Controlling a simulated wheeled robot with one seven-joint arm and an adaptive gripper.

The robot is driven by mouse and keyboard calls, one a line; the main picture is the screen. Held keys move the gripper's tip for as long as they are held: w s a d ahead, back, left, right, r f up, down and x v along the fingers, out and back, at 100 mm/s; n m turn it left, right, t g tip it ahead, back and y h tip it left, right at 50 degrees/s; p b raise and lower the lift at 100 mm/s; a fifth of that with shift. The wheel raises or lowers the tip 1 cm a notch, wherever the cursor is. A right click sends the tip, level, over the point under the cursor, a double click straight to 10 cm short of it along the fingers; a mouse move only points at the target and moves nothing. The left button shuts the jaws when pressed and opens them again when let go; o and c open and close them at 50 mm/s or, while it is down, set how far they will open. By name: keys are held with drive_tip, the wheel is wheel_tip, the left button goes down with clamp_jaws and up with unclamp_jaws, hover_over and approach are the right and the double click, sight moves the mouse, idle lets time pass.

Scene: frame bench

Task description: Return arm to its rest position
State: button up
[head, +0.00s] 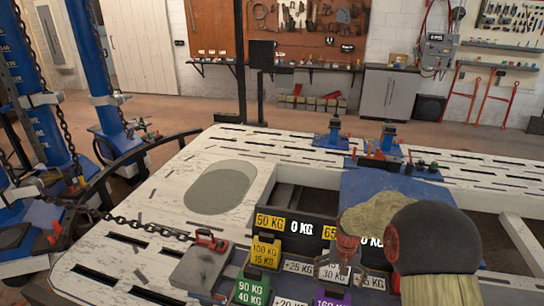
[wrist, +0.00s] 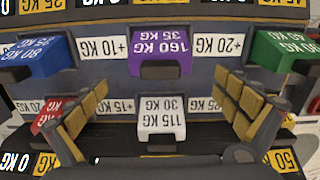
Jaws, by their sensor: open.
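My gripper (wrist: 165,86) is open in the wrist view, its yellow-padded fingers wide apart with nothing between the pads. Beyond and between the fingers, a white block marked 115 KG / 30 KG (wrist: 161,115) sits on the rack. A purple block marked 160 KG / 35 KG (wrist: 160,52) sits in another row, a little farther off in the picture. The labels appear upside down here. In the head view my arm (head: 437,240) is low at the right, over the weight rack (head: 285,222). I cannot make out the fingers there.
A green block (head: 252,287) and a yellow block (head: 265,252) stand on the rack. A white slotted bench (head: 140,232) surrounds it, with a chain (head: 140,225) across its left. Blue posts (head: 100,70) stand at left. A cabinet (head: 389,92) is by the back wall.

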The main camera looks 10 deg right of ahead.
drive_tip(key=s+a+r+n+t, duration=0.2)
drive_tip(key=s+a+r, duration=0.3)
drive_tip(key=s+r, duration=0.7)
drive_tip(key=s+a+r+n+t+p, duration=0.1)
drive_tip(key=s+a+r, duration=0.5)
drive_tip(key=s+r, duration=0.7)
wheel_tip(320, 180, up, 5)
drive_tip(key=n+t, duration=0.1)
drive_tip(key=t, duration=0.1)
drive_tip(key=shift+t, duration=0.3)
drive_tip(key=shift+s+a, duration=0.1)
drive_tip(key=shift+s, duration=0.05)
drive_tip(key=shift+c, duration=0.9)
